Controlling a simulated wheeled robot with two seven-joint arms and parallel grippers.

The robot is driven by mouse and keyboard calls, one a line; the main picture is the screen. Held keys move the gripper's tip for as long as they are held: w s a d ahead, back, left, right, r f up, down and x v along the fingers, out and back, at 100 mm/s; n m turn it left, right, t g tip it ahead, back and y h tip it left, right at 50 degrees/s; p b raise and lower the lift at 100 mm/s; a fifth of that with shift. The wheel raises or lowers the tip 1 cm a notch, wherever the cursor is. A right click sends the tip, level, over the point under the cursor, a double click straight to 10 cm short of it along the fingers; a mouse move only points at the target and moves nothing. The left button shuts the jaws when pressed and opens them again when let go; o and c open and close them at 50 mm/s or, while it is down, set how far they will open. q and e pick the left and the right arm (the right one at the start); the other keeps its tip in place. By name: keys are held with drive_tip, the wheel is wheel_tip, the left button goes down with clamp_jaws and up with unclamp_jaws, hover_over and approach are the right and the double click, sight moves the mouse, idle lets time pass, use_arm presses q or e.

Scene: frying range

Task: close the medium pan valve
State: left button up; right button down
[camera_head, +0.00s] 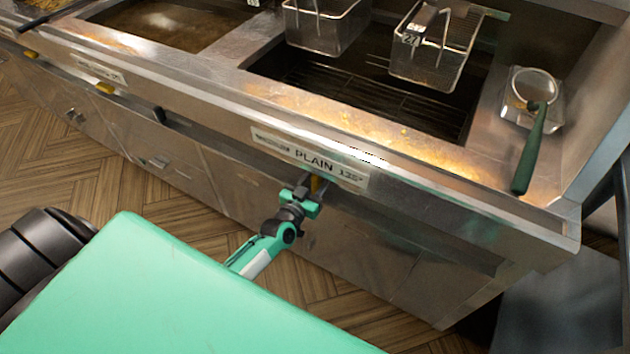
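A small yellow valve handle (316,184) sits just under the label plate (312,158) on the fryer front; "PLAIN" is the clearest word on the plate. My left gripper (306,196), green and dark, is right at this handle and covers part of it. I cannot tell whether the fingers are around the handle or only beside it, nor whether they touch it. Which way the handle is turned is largely hidden. My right gripper is not in view.
The steel fryer front edge (440,190) runs above my gripper. A fry basket (430,55) hangs in the vat and a green-handled skimmer (533,125) lies at the right. Other yellow handles, such as one (105,88) at the left, line the front. The wooden floor (130,195) is clear.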

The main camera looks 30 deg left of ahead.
use_arm(q)
clamp_jaws()
